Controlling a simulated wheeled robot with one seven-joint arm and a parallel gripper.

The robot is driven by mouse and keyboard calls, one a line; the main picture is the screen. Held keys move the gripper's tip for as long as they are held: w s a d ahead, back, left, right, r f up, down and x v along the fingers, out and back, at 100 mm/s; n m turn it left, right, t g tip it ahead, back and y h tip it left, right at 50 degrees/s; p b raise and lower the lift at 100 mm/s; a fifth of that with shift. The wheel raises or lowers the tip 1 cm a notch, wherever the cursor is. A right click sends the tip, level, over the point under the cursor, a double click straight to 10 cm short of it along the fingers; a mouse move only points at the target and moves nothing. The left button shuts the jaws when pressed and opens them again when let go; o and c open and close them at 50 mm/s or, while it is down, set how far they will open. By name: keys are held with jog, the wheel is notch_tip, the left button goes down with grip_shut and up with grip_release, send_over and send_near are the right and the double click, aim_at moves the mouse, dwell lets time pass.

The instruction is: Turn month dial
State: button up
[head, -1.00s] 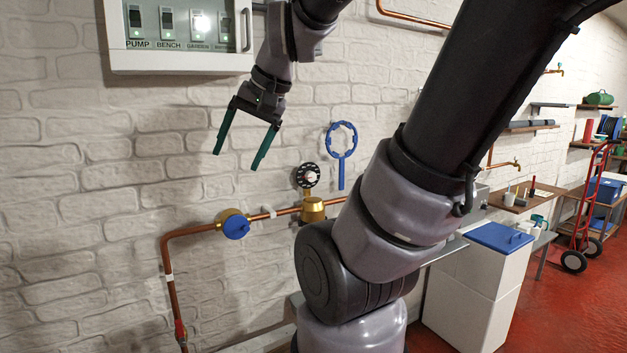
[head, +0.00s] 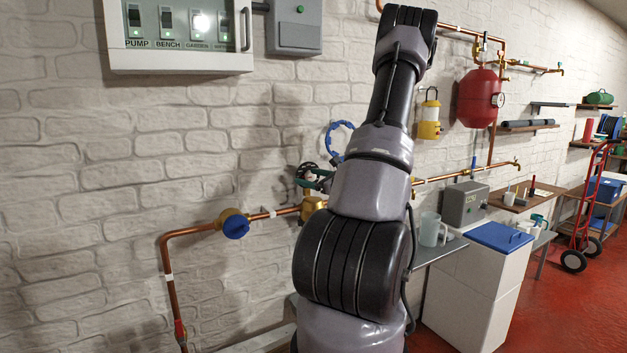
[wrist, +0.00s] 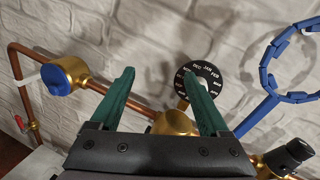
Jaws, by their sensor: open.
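The month dial (wrist: 209,73) is a round black disc with white month letters, DEC, JAN and FEB among them, on a brass valve body (wrist: 173,123) in the copper pipe. In the head view the dial (head: 306,169) is partly covered by my gripper. My gripper (wrist: 160,76) is open, with two green fingers, and nothing shows held between them. In the wrist view the right finger overlaps the lower left of the dial, and the left finger is well to its left. I cannot tell whether the finger touches it. In the head view my gripper (head: 316,180) is mostly hidden behind my arm.
A brass valve with a blue cap (head: 235,224) is on the pipe to the left. A blue ring-headed tool (wrist: 268,84) hangs on the wall right of the dial. A black knob (wrist: 292,154) is at lower right in the wrist view. A switch cabinet (head: 180,62) is above.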

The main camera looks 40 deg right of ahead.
aim_at(312, 177)
jog(key=s+d+f+m+h, duration=0.2)
jog(key=d+f+m+h, duration=0.2)
jog(key=d, duration=0.3)
jog(key=w, duration=1.1)
jog(key=shift+d+r, duration=0.15)
jog(key=shift+d, duration=0.15)
grip_shut()
jog(key=shift+m, duration=0.3)
jog(key=m, duration=0.4)
jog(key=shift+a+m+t, duration=0.1)
jog(key=shift+m+t, duration=0.2)
jog(key=m, duration=0.6)
jog(key=shift+m, duration=0.3)
